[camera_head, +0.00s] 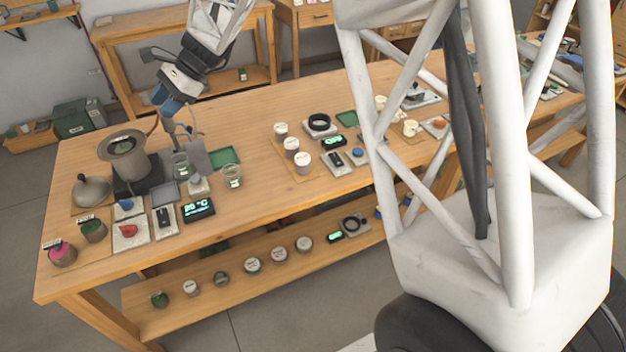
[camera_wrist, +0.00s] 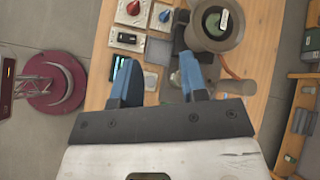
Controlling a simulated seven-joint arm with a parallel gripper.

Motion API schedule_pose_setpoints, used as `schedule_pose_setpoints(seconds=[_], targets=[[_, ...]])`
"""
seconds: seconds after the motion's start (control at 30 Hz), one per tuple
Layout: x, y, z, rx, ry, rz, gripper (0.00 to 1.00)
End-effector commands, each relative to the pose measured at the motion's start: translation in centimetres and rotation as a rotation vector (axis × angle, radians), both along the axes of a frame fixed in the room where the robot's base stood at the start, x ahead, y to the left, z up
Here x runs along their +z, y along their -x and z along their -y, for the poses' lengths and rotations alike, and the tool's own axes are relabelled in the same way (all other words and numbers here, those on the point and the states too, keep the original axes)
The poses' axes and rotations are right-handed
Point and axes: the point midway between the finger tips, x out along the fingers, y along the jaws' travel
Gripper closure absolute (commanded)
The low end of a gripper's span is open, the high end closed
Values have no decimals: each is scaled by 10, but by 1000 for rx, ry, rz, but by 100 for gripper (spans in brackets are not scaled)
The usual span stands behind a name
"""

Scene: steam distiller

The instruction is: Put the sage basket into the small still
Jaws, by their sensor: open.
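The small still (camera_head: 126,160) is a grey open-topped pot on a dark base at the table's left. It also shows in the wrist view (camera_wrist: 193,38). A small basket (camera_wrist: 223,22) with a pale tag and greenish contents sits inside its mouth; its label is too small to read. Two more tagged baskets stand at the near left corner, one with dark green contents (camera_head: 94,231) and one with pink (camera_head: 62,254). I cannot tell by label which is sage. My gripper (camera_head: 166,103) is open and empty, above the table just right of the still; its blue fingers also show in the wrist view (camera_wrist: 158,68).
The grey domed lid (camera_head: 92,190) lies left of the still. A red knob (camera_head: 128,230), a blue knob (camera_head: 127,205), a switch and a temperature display (camera_head: 199,208) stand in front.

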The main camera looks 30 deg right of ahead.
Motion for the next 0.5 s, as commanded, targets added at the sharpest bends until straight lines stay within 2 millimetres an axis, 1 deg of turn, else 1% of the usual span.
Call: schedule_pose_setpoints(seconds=[0.03, 0.23, 0.47, 0.5], targets=[[9, 17, 8, 26, 30, 35, 60], [29, 78, 37, 141, 155, 165, 60], [43, 149, 70, 287, 302, 303, 60], [44, 162, 76, 313, 327, 325, 60]])
